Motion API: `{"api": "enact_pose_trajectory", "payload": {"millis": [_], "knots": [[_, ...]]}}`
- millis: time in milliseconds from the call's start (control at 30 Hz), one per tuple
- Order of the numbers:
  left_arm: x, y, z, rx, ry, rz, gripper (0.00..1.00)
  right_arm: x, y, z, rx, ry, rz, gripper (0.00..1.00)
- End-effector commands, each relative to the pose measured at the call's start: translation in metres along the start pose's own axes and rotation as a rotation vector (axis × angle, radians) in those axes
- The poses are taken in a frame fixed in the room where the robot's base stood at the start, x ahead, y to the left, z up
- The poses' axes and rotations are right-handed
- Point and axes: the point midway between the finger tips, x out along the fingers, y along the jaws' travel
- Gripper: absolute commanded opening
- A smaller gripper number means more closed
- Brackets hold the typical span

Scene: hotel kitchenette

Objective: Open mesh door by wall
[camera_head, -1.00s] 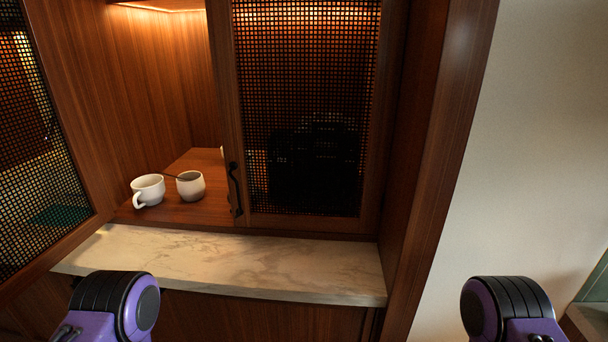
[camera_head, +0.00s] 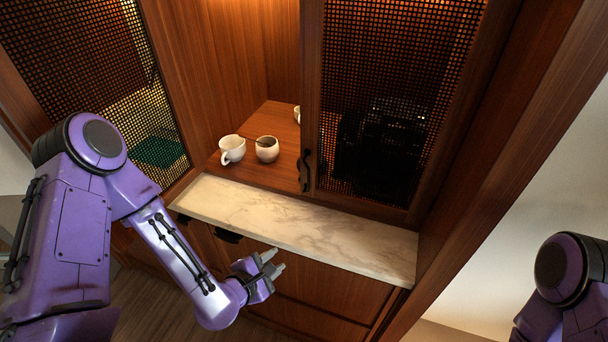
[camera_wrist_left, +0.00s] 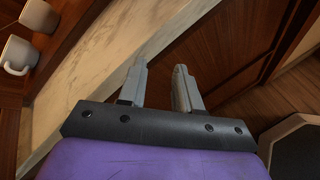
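The mesh door by the wall (camera_head: 312,120) is closed on the right side of the cabinet, with a dark handle (camera_head: 305,171) low on its left edge. My left gripper (camera_head: 275,263) is in front of the lower cabinet, below the marble counter edge and below the handle, touching neither. Its two fingers (camera_wrist_left: 160,88) stand apart with nothing between them in the left wrist view. My right arm shows only in part at the lower right of the head view; its gripper is out of the picture.
The left mesh door (camera_head: 130,60) stands open. A white cup (camera_head: 231,150) and a white bowl-like cup (camera_head: 267,150) sit on the shelf left of the handle. The marble counter (camera_head: 340,235) is bare. A dark appliance (camera_head: 378,150) is behind the mesh. A pale wall is at the right.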

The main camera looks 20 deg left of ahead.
Motion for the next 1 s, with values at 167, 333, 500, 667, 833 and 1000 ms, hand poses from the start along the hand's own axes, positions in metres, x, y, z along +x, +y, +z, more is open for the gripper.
{"api": "enact_pose_trajectory", "payload": {"millis": [167, 333, 500, 667, 833, 1000], "knots": [[-0.006, 0.084, 0.076, -0.574, -0.347, 0.168, 0.33, 0.0, 0.0, 0.0, 0.0, 0.0, 0.0, 0.43], [-0.014, 0.111, 0.098, -0.766, -0.493, 0.185, 0.33, 0.005, -0.001, 0.002, 0.0, 0.0, 0.0, 0.43], [-0.002, 0.111, 0.097, -0.765, -0.5, 0.189, 0.33, 0.035, -0.003, 0.014, 0.0, 0.0, 0.0, 0.43], [0.007, 0.113, 0.1, -0.761, -0.497, 0.189, 0.33, 0.064, -0.006, 0.026, 0.0, 0.0, 0.0, 0.43], [0.01, 0.115, 0.104, -0.767, -0.496, 0.183, 0.33, 0.088, -0.008, 0.036, 0.0, 0.0, 0.0, 0.43], [0.032, 0.129, 0.12, -0.765, -0.489, 0.179, 0.33, 0.079, -0.007, 0.033, 0.0, 0.0, 0.0, 0.43]]}}
